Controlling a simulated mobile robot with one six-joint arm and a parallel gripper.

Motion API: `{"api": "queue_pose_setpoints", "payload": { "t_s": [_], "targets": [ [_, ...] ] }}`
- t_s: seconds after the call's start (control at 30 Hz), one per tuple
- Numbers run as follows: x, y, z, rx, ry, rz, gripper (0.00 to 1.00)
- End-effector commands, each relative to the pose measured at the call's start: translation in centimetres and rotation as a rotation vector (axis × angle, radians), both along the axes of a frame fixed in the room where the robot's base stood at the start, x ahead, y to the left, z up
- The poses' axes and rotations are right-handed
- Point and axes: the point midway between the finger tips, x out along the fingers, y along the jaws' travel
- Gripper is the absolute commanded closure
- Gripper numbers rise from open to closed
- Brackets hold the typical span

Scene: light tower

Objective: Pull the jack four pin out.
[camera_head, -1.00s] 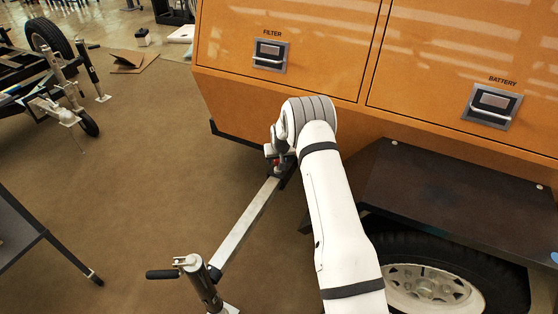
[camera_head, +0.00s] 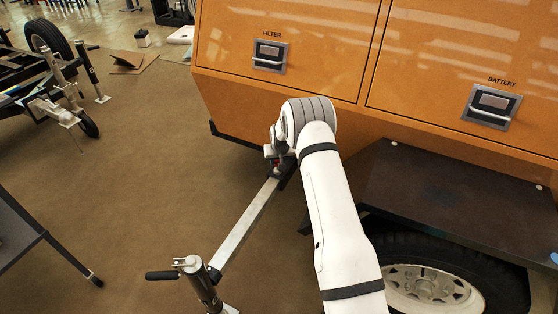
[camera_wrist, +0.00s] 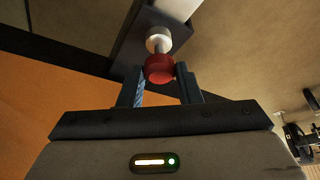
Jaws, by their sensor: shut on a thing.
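The jack pin has a red knob (camera_wrist: 159,69) and a pale shank or collar (camera_wrist: 158,39) in front of it, by a dark bracket (camera_wrist: 127,62) on the jack's arm. In the wrist view my gripper (camera_wrist: 161,76) has its two fingers on either side of the red knob, shut on it. The pin's collar still shows at the bracket; how deep the pin sits is hidden.
The silver arm runs to an upright jack (camera_head: 200,285) with a black crank handle (camera_head: 161,275). The orange cabinet (camera_head: 320,45) stands behind my arm. A dark fender (camera_head: 450,185) and wheel (camera_head: 430,285) are at right. Brown floor (camera_head: 130,180) is open at left.

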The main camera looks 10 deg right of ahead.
Motion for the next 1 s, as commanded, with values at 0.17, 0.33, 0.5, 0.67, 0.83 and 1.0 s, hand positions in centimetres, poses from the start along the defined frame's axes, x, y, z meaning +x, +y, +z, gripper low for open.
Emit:
{"api": "queue_pose_setpoints", "payload": {
  "t_s": [0.17, 0.33, 0.5, 0.67, 0.83, 1.0],
  "targets": [
    [0.1, 0.0, 2.0, 0.0, -0.002, 0.0, 1.0],
    [0.0, 0.0, 2.9, 0.0, 0.0, 0.0, 1.0],
    [0.1, 0.0, 3.0, 0.0, -0.002, 0.001, 1.0],
    [0.1, 0.0, 3.0, 0.0, -0.002, 0.001, 0.57],
    [0.1, 0.1, 2.9, 0.0, -0.001, 0.001, 0.47],
    [0.0, 0.1, 2.9, 0.0, 0.0, 0.001, 0.47]
  ]
}}
